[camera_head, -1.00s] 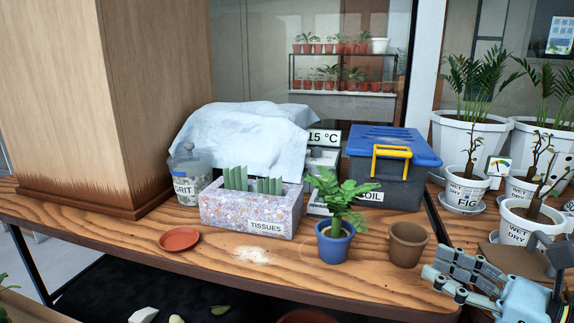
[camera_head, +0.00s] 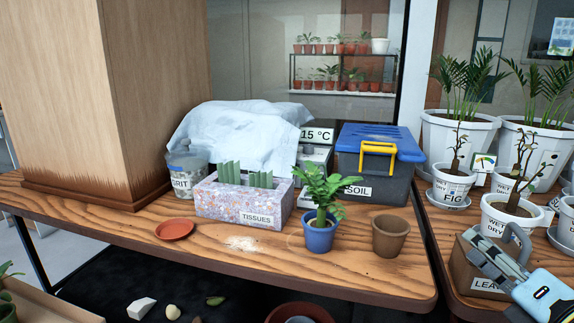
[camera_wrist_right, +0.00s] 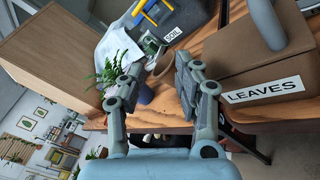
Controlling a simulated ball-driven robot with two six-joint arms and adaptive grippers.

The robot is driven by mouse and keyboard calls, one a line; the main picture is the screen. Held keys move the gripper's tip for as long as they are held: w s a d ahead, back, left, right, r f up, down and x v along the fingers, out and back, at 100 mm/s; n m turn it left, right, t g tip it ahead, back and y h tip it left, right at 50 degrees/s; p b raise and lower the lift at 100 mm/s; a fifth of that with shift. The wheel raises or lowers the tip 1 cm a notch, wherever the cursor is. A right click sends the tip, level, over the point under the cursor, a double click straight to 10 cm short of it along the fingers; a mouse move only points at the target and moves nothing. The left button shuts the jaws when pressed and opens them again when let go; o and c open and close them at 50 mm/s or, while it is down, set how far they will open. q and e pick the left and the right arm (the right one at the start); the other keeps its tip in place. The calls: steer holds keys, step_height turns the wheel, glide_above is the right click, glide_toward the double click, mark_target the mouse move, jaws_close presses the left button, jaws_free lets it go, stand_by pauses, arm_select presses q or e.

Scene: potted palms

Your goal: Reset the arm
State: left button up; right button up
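My right gripper (camera_head: 482,248) is at the lower right of the head view, above the cardboard box labelled LEAVES (camera_head: 468,272) and partly covering it. In the right wrist view the two fingers of the right gripper (camera_wrist_right: 160,78) stand apart with nothing between them, so it is open and empty. The LEAVES box also shows close by on the right of the wrist view (camera_wrist_right: 235,62). My left gripper is not in view.
Left of the gripper stand an empty brown pot (camera_head: 390,236), a blue potted plant (camera_head: 319,236), a tissue box (camera_head: 243,204) and a SOIL bin (camera_head: 373,185). White pots (camera_head: 510,222) stand close behind it. The wooden table's front left is mostly clear.

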steer(key=s+d+f+m+g+h, duration=0.4)
steer(key=s+f+m+g+h, duration=0.3)
steer(key=m, duration=1)
steer(key=s+a+f+m+g+y, duration=0.1)
steer(key=s+a+m+g, duration=0.1)
steer(key=s+m+g, duration=0.3)
steer(key=s+a+f+m+y, duration=0.1)
steer(key=s+a+m, duration=0.1)
steer(key=s, duration=0.5)
steer(key=s+a+f+m+g+y, duration=0.1)
steer(key=s+a+m+g, duration=0.25)
steer(key=s, duration=0.35)
steer(key=s+d+f, duration=0.1)
steer(key=d+f, duration=0.1)
steer(key=f, duration=1.1)
steer(key=s+d+f, duration=0.2)
steer(key=f, duration=1.1)
steer(key=s+f+g, duration=0.2)
steer(key=s+f, duration=1.3)
steer(key=s, duration=0.3)
steer(key=shift+s+d+f+m, duration=0.2)
steer(key=shift+d+f+m, duration=0.05)
steer(key=shift+d+m, duration=0.1)
